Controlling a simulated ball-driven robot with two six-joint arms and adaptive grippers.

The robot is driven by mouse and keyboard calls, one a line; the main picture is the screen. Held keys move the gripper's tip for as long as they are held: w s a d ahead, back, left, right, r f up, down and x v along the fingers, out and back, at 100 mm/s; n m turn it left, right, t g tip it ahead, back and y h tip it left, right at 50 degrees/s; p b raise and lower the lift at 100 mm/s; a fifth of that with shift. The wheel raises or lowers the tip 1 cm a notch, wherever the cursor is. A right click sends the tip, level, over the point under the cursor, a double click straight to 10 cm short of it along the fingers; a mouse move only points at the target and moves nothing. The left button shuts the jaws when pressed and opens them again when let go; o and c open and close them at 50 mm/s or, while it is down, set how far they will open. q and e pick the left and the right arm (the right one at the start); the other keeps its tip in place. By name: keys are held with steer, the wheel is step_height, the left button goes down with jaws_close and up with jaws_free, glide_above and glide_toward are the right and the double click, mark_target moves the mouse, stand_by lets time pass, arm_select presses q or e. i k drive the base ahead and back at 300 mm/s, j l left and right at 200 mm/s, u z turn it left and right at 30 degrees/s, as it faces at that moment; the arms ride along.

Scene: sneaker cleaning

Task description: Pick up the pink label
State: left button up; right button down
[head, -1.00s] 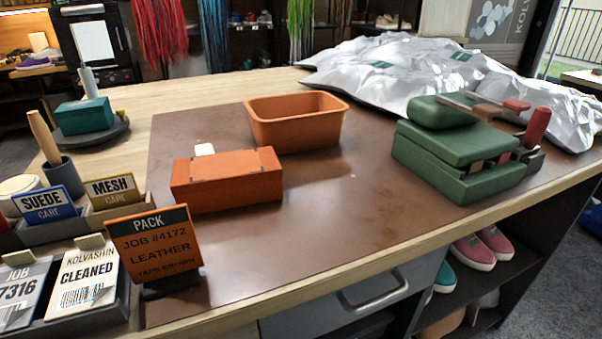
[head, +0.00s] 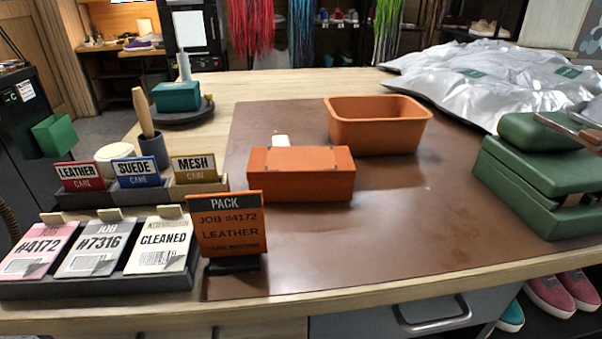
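The pink label (head: 37,252) is marked #4172. It leans in the left slot of a dark label tray (head: 100,288) at the front left of the bench. A grey label (head: 95,250) marked JOB #7316 and a white label (head: 160,247) marked CLEANED stand to its right in the same tray. An orange PACK sign (head: 228,228) stands right of the tray and reads JOB #4172, LEATHER. Neither of my grippers shows in the head view.
Care cards for leather (head: 80,177), suede (head: 137,172) and mesh (head: 194,168) stand behind the labels. An orange box (head: 300,178), an open orange bin (head: 378,128) and a green press-like device (head: 540,190) sit on the brown mat (head: 420,225). The mat's middle is clear.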

mark_target(31, 258)
steer(key=u, duration=0.4)
steer(key=j+u, duration=0.15)
steer(key=u, duration=0.7)
steer(key=j, duration=0.25)
steer(key=i+j+z, duration=0.15)
steer(key=j, duration=0.1)
